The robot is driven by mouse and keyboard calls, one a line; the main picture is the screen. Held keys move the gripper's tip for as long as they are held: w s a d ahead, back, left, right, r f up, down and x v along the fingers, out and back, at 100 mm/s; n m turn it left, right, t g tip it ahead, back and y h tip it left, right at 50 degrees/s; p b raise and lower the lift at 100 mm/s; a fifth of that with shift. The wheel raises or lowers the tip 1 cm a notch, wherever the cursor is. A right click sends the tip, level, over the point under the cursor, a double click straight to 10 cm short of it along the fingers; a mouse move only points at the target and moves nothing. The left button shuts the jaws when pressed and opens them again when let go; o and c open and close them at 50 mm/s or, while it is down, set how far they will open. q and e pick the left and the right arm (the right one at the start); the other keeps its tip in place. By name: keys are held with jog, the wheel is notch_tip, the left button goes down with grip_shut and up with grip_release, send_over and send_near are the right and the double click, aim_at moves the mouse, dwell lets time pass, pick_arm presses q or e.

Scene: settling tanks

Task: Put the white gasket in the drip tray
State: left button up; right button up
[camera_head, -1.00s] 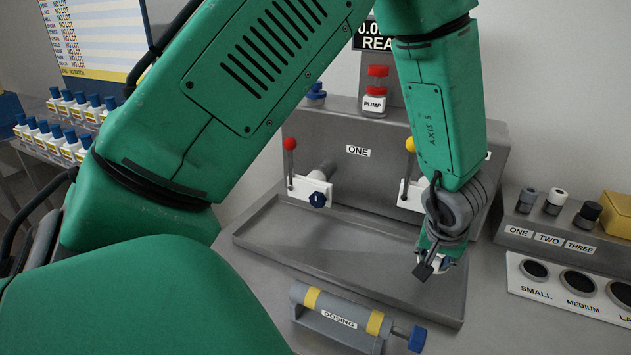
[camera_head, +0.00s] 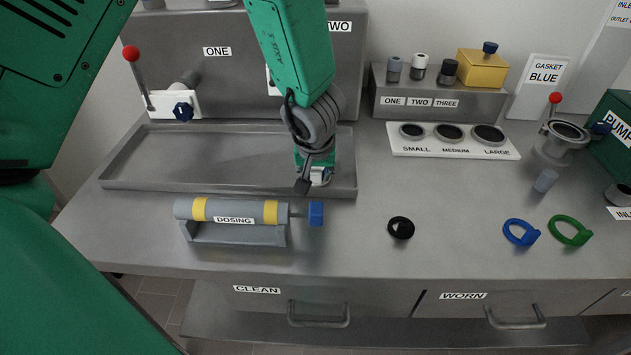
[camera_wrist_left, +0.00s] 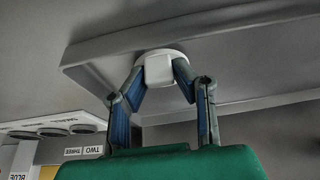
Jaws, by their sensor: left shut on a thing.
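My left gripper (camera_head: 317,178) is at the right front corner of the drip tray (camera_head: 205,158), low over or against its floor. It is shut on the white gasket, which shows as a small pale piece (camera_head: 321,174) at the fingertips. In the left wrist view, the gripper (camera_wrist_left: 157,78) has its blue-padded fingers on either side of the white gasket's tab (camera_wrist_left: 159,70). The gasket is right by the tray's surface (camera_wrist_left: 225,45); whether it touches is unclear. My right gripper is not in view.
A grey dosing cylinder (camera_head: 234,213) with a blue knob lies in front of the tray. Black (camera_head: 401,228), blue (camera_head: 521,232) and green (camera_head: 569,231) gaskets lie on the bench to the right. A white size board (camera_head: 453,141) is behind them. Red-knobbed lever (camera_head: 131,53) stands behind the tray.

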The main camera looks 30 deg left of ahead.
pick_arm(q)
jog(key=shift+d+f, duration=0.15)
jog(key=shift+f, duration=0.15)
jog(key=shift+r, duration=0.2)
jog(key=shift+a+f, duration=0.2)
jog(key=shift+f, duration=0.1)
jog(key=o, duration=0.9)
jog(key=shift+a, duration=0.1)
jog(key=shift+o, duration=0.2)
jog(key=shift+a, duration=0.1)
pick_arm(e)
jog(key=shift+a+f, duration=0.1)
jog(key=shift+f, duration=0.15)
pick_arm(q)
jog(key=shift+d+r, duration=0.2)
jog(key=p+v, duration=0.7)
jog(key=v, duration=0.5)
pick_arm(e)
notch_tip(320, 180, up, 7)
